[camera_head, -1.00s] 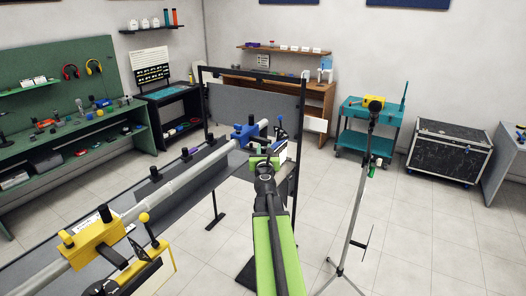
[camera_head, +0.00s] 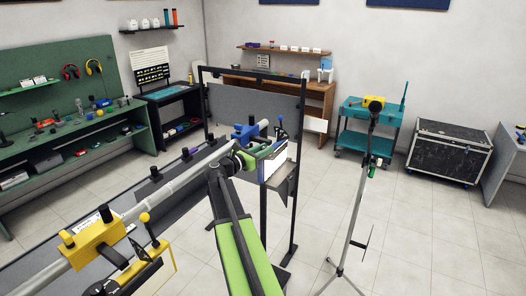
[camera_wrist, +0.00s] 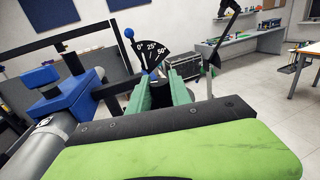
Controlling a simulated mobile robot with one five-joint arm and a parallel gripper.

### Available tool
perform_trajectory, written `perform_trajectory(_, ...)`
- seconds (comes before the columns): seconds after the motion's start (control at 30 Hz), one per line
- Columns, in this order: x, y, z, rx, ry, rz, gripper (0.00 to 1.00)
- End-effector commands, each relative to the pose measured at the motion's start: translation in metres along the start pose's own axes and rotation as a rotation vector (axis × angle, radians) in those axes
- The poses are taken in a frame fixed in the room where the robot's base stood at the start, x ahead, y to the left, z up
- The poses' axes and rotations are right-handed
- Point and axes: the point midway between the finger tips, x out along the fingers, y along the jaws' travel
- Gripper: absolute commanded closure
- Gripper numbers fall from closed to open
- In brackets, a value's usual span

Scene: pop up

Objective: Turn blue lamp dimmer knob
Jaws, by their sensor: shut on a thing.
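The blue lamp's clamp (camera_head: 246,132) sits on a long grey rail, with its blue-tipped lever (camera_head: 280,119) standing up. Its lit white panel (camera_head: 273,164) shows below. In the wrist view, the blue clamp (camera_wrist: 52,88) is at the left and the blue ball (camera_wrist: 129,33) stands beside a black angle scale (camera_wrist: 150,53). My gripper (camera_head: 247,158) is at the lamp's near left side. In the wrist view, my gripper's green fingers (camera_wrist: 165,85) are closed around a small dark piece (camera_wrist: 160,94), apparently the dimmer knob. The fingers hide most of it.
A yellow lamp clamp (camera_head: 97,238) sits on the same rail nearer me. A tripod stand (camera_head: 361,190) stands on the floor to the right. A black frame post (camera_head: 293,190) rises behind the lamp. Open tiled floor lies right of the rail.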

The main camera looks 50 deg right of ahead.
Motion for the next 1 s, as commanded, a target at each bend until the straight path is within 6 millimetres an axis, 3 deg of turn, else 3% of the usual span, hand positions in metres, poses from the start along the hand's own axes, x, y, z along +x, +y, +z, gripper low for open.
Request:
perform_trajectory(0.67, 0.0018, -0.0016, 0.0012, -0.002, -0.004, -0.07, 1.0)
perform_trajectory(0.7, 0.0017, -0.0017, 0.0012, -0.002, -0.004, -0.07, 0.74)
perform_trajectory(0.87, 0.0011, -0.0011, 0.0008, -0.001, -0.003, -0.068, 0.54)
perform_trajectory(1.0, 0.0005, -0.0006, 0.0006, -0.001, -0.002, -0.067, 0.54)
